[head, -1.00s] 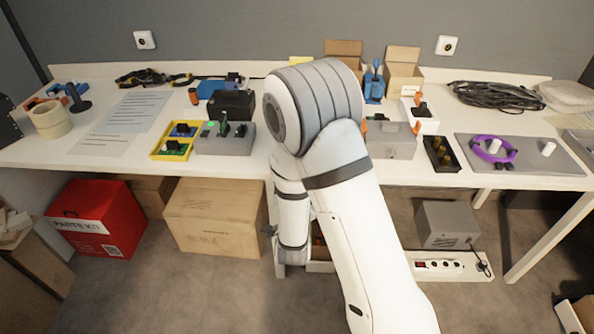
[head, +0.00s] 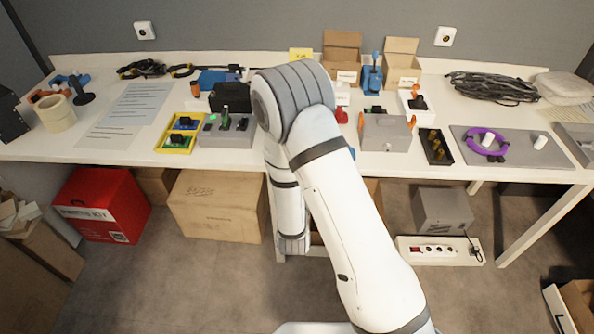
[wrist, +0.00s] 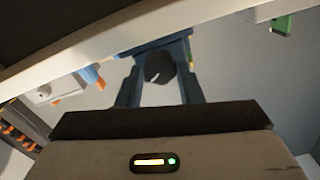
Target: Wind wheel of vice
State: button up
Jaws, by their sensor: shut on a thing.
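In the wrist view, which looks upside down, my gripper (wrist: 158,80) has its two dark blue fingers on either side of a dark round knob (wrist: 158,66), which looks like the vice wheel. It is shut on this wheel. A blue body (wrist: 165,43), probably the vice, lies just beyond it at the white table edge. The exact contact of the fingertips is hard to make out. In the head view my arm hides the gripper, the wheel and most of the vice; only a small blue bit (head: 352,153) shows beside the arm.
On the white table (head: 80,150), a grey box with orange parts (head: 386,133) stands right of my arm and a grey switch box (head: 227,132) left of it. A black tray (head: 436,147) and a purple ring (head: 483,143) lie farther right. A carton (head: 215,210) stands below.

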jog(key=o, duration=1)
jog(key=shift+c, duration=0.2)
jog(key=s, duration=0.7)
jog(key=shift+s+a, duration=0.15)
jog(key=shift+s, duration=0.25)
